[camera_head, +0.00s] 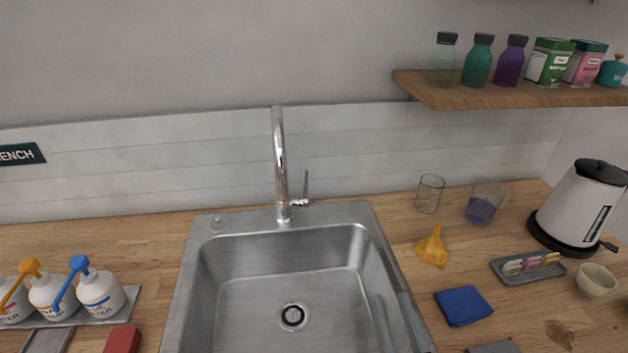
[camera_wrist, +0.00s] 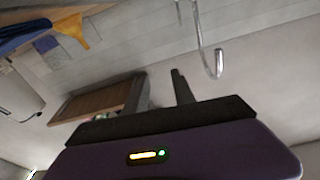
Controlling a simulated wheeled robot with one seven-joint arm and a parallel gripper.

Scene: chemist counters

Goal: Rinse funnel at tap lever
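The yellow-orange funnel (camera_head: 433,248) lies on the wooden counter, right of the sink; it also shows at the upper left of the wrist view (camera_wrist: 75,30). The chrome tap (camera_head: 280,160) stands behind the sink, its spout arching up. Its thin lever (camera_head: 306,186) points up on the right side. The tap's spout shows at the upper right of the wrist view (camera_wrist: 217,62).
The steel sink (camera_head: 215,225) is empty. Right of it are a clear glass (camera_head: 430,194), a beaker of purple liquid (camera_head: 483,207), a blue cloth (camera_head: 462,306), a small tray (camera_head: 520,273), a bowl (camera_head: 595,281) and a kettle (camera_head: 585,205). White bottles (camera_head: 100,293) stand left. A shelf (camera_head: 500,95) holds jars.

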